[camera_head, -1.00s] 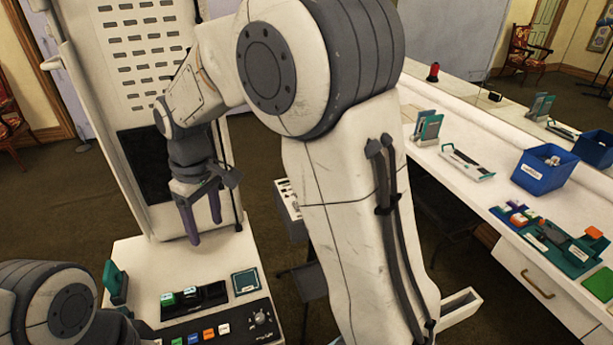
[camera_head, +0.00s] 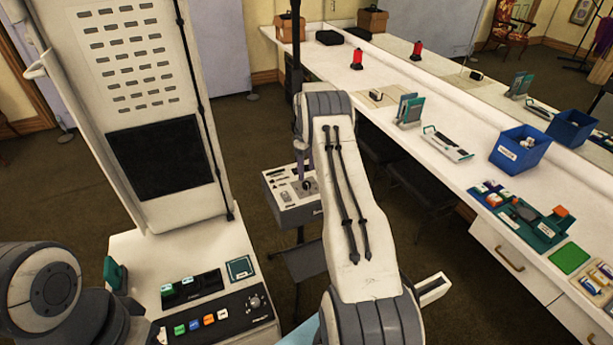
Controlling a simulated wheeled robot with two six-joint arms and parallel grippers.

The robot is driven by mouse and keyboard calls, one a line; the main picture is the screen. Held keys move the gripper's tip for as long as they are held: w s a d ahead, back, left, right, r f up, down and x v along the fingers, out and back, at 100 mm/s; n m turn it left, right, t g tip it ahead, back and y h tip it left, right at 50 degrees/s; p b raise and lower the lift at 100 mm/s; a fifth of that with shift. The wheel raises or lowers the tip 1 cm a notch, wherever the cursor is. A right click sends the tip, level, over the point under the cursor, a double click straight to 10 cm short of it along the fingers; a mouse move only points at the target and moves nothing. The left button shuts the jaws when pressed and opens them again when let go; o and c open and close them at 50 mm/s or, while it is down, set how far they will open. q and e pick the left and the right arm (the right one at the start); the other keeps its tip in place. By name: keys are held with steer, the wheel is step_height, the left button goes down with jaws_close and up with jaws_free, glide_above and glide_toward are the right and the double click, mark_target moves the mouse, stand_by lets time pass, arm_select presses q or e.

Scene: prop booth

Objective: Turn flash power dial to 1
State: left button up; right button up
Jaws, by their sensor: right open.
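A white control box (camera_head: 285,214) stands on a dark stand in the middle of the view. A dark round dial (camera_head: 308,186) sits on its top panel, partly covered. My right gripper (camera_head: 302,172) is open over this box, with its fingers pointing down close to the dial. Whether they touch the dial cannot be told, as my right arm hides part of the gripper and box. A second knob (camera_head: 254,301) is on the dark console at the lower left, away from the gripper. The labels are too small to read. My left arm shows at the lower left; its gripper is out of view.
The tall white booth (camera_head: 155,150) with a dark screen stands at left; its shelf bears the console with coloured buttons (camera_head: 195,324). A long white counter (camera_head: 445,180) runs along the right with a blue bin (camera_head: 518,152) and several props. Dark floor lies between.

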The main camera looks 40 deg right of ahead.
mark_target(306, 183)
step_height(306, 183, down, 4)
steer(key=shift+p, duration=0.8)
steer(key=shift+f, duration=0.7)
jaws_close()
